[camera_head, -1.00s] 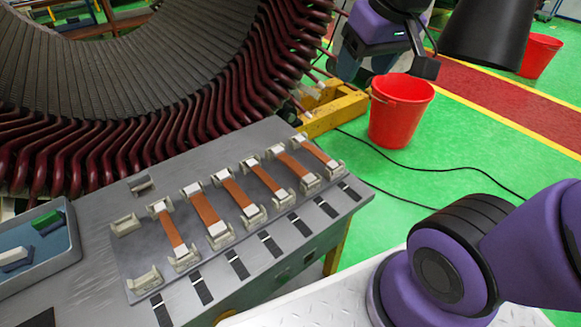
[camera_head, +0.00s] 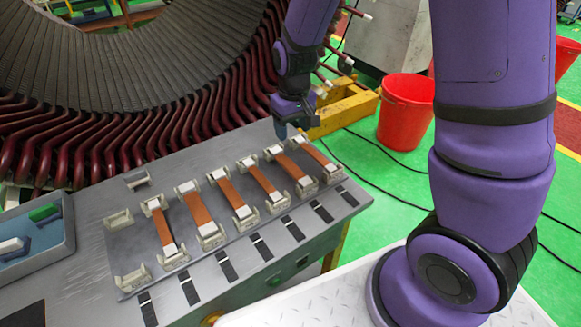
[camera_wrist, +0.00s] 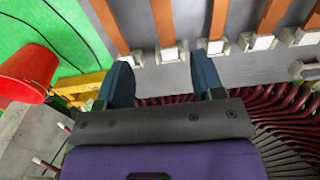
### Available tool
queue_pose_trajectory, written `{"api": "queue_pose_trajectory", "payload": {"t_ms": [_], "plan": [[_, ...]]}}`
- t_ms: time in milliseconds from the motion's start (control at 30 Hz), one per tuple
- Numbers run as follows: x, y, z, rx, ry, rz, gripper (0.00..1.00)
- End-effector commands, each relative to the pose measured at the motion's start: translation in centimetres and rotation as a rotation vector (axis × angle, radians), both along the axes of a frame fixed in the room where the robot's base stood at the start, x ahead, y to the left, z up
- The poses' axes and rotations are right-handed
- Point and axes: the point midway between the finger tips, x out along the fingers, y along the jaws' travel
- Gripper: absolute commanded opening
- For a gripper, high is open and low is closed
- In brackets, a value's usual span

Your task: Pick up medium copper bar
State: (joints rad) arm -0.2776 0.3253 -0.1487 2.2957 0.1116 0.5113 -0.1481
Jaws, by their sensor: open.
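Several copper bars with white ends lie side by side in pale holders on the grey table, including bars at the left (camera_head: 163,227), in the middle (camera_head: 231,193) and at the right (camera_head: 290,167). I cannot tell which one is the medium copper bar. My gripper (camera_head: 293,128) is open and empty above the table's far edge, near the far ends of the right-hand bars. In the wrist view my gripper (camera_wrist: 162,80) has its two fingers spread, with a copper bar (camera_wrist: 164,22) beyond the gap between them. The fingers look apart from all bars.
The leftmost holder pair (camera_head: 118,220) is empty. A blue-grey tray (camera_head: 68,240) with small blocks stands at the left. The large stator (camera_head: 140,85) with dark red coils rises behind the table. A red bucket (camera_head: 405,112) and yellow frame (camera_head: 345,110) are beyond its right end.

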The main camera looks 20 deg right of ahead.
Motion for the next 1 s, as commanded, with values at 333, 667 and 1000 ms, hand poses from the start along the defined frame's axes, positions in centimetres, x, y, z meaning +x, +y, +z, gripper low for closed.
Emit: {"api": "queue_pose_trajectory", "payload": {"t_ms": [333, 667, 1000], "plan": [[0.3, 0.2, -4.1, -0.011, 0.019, 0.008, 0.62], [0.3, 0.3, -7.1, -0.009, 0.015, 0.009, 0.62], [0.1, 0.5, -10.9, -0.01, 0.017, 0.008, 0.62]]}}
